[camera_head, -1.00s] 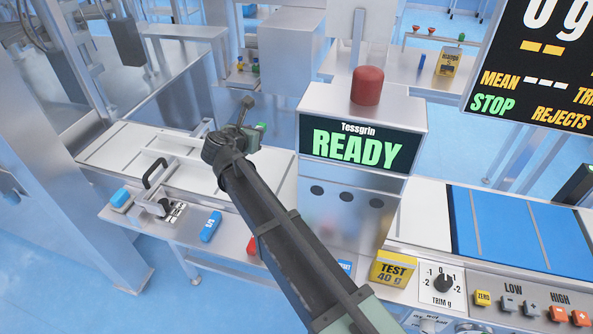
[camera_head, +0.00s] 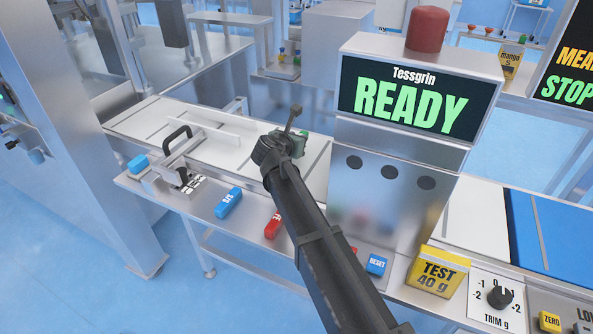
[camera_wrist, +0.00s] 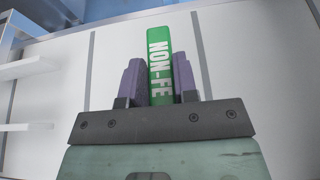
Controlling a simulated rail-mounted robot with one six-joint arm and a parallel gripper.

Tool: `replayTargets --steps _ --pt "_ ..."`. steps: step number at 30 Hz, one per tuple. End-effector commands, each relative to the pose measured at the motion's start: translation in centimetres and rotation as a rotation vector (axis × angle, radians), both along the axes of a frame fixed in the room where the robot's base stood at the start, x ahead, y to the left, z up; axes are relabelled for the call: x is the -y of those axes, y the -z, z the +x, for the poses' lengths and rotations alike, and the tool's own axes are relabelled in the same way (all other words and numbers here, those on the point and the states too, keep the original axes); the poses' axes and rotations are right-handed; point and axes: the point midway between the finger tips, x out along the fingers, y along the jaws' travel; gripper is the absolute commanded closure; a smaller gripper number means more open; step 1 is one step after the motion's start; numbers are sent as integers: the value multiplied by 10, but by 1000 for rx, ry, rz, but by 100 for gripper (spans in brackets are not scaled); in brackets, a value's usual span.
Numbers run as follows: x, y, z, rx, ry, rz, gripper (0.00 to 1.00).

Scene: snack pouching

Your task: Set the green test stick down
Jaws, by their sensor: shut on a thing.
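The green test stick (camera_wrist: 159,62), marked NON-FE, is between the two fingers of my gripper (camera_wrist: 160,80) in the wrist view. My gripper is shut on it, and the stick points away from the wrist over the white belt. In the head view a small part of the green stick (camera_head: 301,146) shows beside my gripper (camera_head: 285,146), left of the metal detector's housing (camera_head: 395,170). The dark arm hides most of the stick there. I cannot tell whether the stick touches the belt (camera_head: 215,150).
A blue stick (camera_head: 228,203) and a red stick (camera_head: 273,226) lie on the front shelf. A blue block (camera_head: 138,163) and a black-handled fixture (camera_head: 177,143) stand at the left. The housing's screen reads READY. A yellow TEST 40 g block (camera_head: 437,272) is at the right.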

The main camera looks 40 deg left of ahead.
Motion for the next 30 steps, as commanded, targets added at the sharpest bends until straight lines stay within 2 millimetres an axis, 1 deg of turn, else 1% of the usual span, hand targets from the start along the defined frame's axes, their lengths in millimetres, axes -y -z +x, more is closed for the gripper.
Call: replayTargets --steps 4,5,9,11,16,22,23,27,30 --pt "0 4 0 0 0 0 97" --pt "0 9 0 0 0 0 97" --pt "0 41 0 0 0 0 97" --pt "0 48 0 0 0 0 97" --pt "0 42 0 0 0 0 97" --pt "0 47 0 0 0 0 97" --pt "0 46 0 0 0 0 70" --pt "0 45 0 0 0 0 48" --pt "0 45 0 0 0 0 47"
